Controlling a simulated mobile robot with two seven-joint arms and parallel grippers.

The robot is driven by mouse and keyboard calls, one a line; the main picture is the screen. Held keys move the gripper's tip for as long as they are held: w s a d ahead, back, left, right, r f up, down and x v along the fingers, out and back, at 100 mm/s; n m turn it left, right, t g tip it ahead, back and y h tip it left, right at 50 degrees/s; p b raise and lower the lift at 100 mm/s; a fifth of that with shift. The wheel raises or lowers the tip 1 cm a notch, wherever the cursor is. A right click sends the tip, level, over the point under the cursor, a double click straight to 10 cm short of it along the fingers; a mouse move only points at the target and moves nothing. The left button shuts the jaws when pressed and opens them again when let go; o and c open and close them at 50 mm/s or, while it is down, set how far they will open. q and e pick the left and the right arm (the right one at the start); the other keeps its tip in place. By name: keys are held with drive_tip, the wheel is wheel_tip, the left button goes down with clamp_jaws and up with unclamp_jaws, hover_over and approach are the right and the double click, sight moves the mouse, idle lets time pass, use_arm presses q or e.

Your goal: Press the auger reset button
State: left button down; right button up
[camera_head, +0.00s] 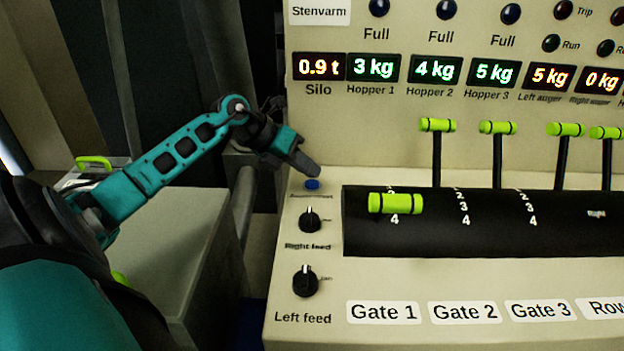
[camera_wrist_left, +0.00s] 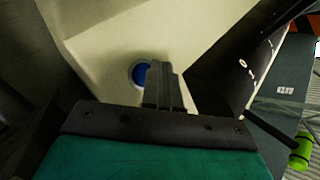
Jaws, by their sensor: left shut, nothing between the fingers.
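A round blue button (camera_head: 312,184) sits at the upper left corner of the sloped console. The label under it is too small to read, so I cannot tell if it is the auger reset button. My left gripper (camera_head: 311,170) is shut and empty, its fingertips just above the button in the head view. In the left wrist view, the blue button (camera_wrist_left: 140,73) has a pale ring and lies just left of the fingertips (camera_wrist_left: 160,68), which partly cover its right side. I cannot tell whether they touch it. My right gripper is not in view.
Below the button are two black knobs, Right feed (camera_head: 309,219) and Left feed (camera_head: 305,281). To the right is a black curved housing (camera_head: 480,235) with several green-handled levers; the Gate 1 handle (camera_head: 396,204) is lowest. Lit displays (camera_head: 438,70) are on the panel behind.

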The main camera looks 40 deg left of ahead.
sight(307, 184)
use_arm(q)
drive_tip(key=shift+r, duration=0.1)
wheel_tip(307, 184, up, 5)
drive_tip(key=p, duration=0.3)
drive_tip(key=shift+p, duration=0.35)
drive_tip(key=shift+d, duration=0.1)
idle(0.8)
